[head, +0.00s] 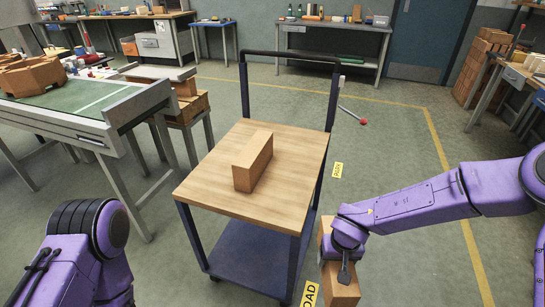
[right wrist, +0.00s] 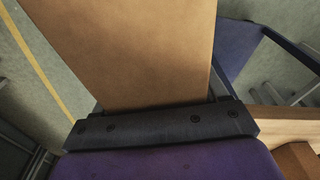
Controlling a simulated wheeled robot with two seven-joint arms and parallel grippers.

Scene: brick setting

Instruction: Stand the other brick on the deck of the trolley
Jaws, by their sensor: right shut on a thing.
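The trolley has a pale wooden deck (head: 215,190), dark blue legs and a dark upright handle frame. One tan brick (head: 252,168) rests on the middle of the deck. My right gripper (head: 345,272) is shut on another tan brick (head: 342,293), beside the deck's front right corner and apart from it. In the right wrist view the held brick (right wrist: 130,50) fills the upper middle, beyond the dark gripper bar (right wrist: 160,126). Part of the deck (right wrist: 272,122) and the brick on it (right wrist: 300,157) show at the right edge. My left gripper is out of view.
A green-topped bench (head: 100,100) stands left of the trolley with bricks on it. More bricks lie on a low stand (head: 190,105) behind the deck's left side. A lower blue shelf (head: 250,258) is under the deck. The deck around its brick is clear.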

